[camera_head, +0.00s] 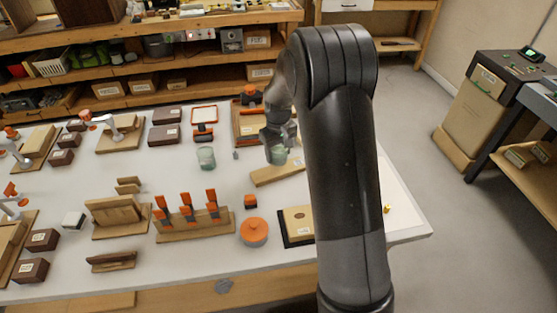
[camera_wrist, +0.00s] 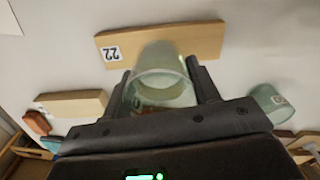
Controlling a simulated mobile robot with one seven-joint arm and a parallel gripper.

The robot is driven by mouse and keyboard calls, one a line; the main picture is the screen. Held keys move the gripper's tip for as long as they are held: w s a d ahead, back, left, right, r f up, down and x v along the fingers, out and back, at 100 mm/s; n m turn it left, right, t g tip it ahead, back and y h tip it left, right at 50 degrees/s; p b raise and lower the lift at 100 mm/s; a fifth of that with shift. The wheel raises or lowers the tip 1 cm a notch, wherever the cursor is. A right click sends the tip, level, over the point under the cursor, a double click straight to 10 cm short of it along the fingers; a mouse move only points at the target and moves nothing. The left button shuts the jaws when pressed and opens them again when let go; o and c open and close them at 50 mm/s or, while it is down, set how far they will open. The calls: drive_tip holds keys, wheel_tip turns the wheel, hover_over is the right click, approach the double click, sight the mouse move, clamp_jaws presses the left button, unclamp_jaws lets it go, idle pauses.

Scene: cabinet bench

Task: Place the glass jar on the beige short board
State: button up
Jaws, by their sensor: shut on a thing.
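My gripper (camera_head: 278,146) is shut on a greenish glass jar (camera_head: 277,157). In the wrist view the jar (camera_wrist: 160,92) sits between the two fingers (camera_wrist: 159,74), upper end toward the camera. A beige board (camera_head: 278,174) lies just below the jar in the head view. In the wrist view a beige board (camera_wrist: 200,42) with a "22" label lies beyond the jar, partly hidden by it. A shorter-looking beige board (camera_wrist: 72,103) lies at left there. I cannot tell for certain which is the short board, or the gap under the jar.
A second glass jar (camera_head: 206,157) stands on the white table (camera_head: 180,260) left of my gripper; a similar jar shows in the wrist view (camera_wrist: 268,100). An orange round-lidded thing (camera_head: 254,232) and a rack of orange-handled tools (camera_head: 193,222) stand nearer. My arm hides the table's right part.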

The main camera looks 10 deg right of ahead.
sight(278, 160)
drive_tip(key=shift+f, duration=1.95)
drive_tip(key=shift+f, duration=0.1)
drive_tip(key=o, duration=1.1)
